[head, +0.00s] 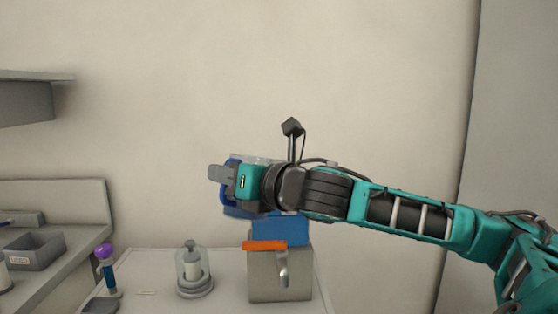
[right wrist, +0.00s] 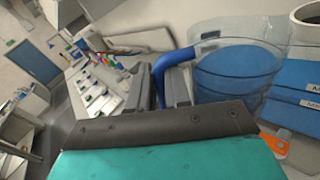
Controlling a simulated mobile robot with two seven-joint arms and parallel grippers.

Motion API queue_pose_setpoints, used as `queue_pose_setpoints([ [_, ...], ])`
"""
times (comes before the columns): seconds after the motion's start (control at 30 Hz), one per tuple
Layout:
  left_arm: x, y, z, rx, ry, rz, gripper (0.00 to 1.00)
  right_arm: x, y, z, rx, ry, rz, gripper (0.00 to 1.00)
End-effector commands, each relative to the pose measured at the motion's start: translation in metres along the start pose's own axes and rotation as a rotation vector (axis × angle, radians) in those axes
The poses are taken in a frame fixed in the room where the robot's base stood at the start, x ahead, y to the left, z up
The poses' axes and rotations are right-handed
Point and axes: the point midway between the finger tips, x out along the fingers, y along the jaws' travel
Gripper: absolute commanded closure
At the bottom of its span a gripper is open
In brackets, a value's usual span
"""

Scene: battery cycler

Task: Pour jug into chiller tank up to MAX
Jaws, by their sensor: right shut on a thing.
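My right gripper (head: 222,176) is shut on the blue handle (right wrist: 172,68) of a clear jug (right wrist: 236,68). The jug holds blue liquid and is mostly hidden behind my gripper in the head view. It is held up at the upper left of the chiller (head: 262,283), a grey box with a tap. The chiller's blue tank part (head: 280,232) is partly covered by my arm. In the right wrist view the blue tank (right wrist: 290,112) shows dark lines with cut-off labels starting with M, beside the jug. No pouring stream is visible. My left gripper is out of view.
An orange bar (head: 264,245) is on the chiller's front. A glass vessel on a round grey base (head: 195,290) and a purple-topped tool (head: 105,262) stand to the left. A grey bin (head: 35,252) sits on the left bench. A white cylinder (right wrist: 307,22) is beside the jug.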

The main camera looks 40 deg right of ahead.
Motion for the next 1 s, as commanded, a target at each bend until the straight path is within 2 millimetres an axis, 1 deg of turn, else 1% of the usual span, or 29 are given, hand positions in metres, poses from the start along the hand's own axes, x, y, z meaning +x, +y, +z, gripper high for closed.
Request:
queue_pose_setpoints([
  [0.03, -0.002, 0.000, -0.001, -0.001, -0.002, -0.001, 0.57, 0.000, -0.001, 0.009, 0.020, -0.003, -0.001, 1.00],
  [0.1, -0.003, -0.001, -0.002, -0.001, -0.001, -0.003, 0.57, 0.001, -0.003, 0.015, 0.054, 0.005, -0.001, 1.00],
  [0.2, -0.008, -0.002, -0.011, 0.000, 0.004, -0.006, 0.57, 0.001, -0.005, 0.031, 0.103, 0.015, -0.003, 1.00],
  [0.33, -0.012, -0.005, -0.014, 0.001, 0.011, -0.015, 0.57, 0.002, -0.008, 0.047, 0.166, 0.029, -0.002, 1.00],
  [0.43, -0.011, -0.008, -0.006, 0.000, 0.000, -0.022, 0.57, 0.003, -0.010, 0.046, 0.182, 0.036, -0.002, 1.00],
  [0.5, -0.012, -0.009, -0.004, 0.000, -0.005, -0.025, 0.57, 0.003, -0.010, 0.048, 0.189, 0.037, -0.002, 1.00],
  [1.0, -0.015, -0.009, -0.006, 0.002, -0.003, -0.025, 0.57, 0.004, -0.015, 0.059, 0.242, 0.047, -0.004, 1.00],
])
